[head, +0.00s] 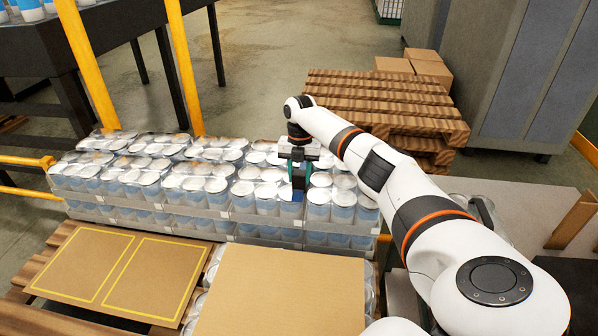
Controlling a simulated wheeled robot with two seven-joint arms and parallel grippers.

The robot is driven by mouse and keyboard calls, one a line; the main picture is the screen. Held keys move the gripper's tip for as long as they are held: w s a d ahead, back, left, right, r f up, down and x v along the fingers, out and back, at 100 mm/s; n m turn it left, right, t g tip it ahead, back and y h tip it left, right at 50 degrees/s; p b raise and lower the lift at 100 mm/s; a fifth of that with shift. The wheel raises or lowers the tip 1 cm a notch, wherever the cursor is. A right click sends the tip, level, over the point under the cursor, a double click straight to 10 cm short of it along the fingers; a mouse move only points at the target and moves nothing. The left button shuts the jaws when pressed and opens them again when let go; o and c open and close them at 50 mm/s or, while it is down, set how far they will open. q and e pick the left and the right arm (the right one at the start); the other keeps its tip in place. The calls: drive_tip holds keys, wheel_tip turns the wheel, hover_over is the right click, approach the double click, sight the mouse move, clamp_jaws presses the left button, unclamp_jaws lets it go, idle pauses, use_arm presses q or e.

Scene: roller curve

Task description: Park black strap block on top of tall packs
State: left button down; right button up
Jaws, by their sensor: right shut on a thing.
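Shrink-wrapped packs of silver-topped cans (205,185) stand in a long two-layer row across the middle; I take these for the tall packs. My right gripper (298,188) reaches over the right part of this row, pointing down. It is shut on a small dark piece (298,174), which I take for the black strap block. The piece is partly hidden by the teal-edged fingers, and a blue patch shows just below it. I cannot tell whether the piece touches the can tops. My left gripper is not in view.
A cardboard sheet (280,295) lies in front of the row. A brown board with yellow outlines (110,270) lies front left. Stacked wooden pallets (390,105) and cardboard boxes (428,66) stand behind. Yellow posts (185,70) rise at the back left. Grey cabinets (520,70) stand right.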

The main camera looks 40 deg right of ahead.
drive_tip(key=shift+f, duration=0.15)
drive_tip(key=o, duration=1.1)
drive_tip(key=shift+c, duration=0.2)
drive_tip(key=shift+r, duration=0.2)
drive_tip(key=shift+w+r, duration=0.1)
drive_tip(key=shift+r, duration=0.1)
wheel_tip(320, 180, up, 12)
drive_tip(key=d+b, duration=0.1)
drive_tip(key=b, duration=0.1)
drive_tip(key=shift+w+f+b, duration=0.25)
drive_tip(key=shift+w+b, duration=0.15)
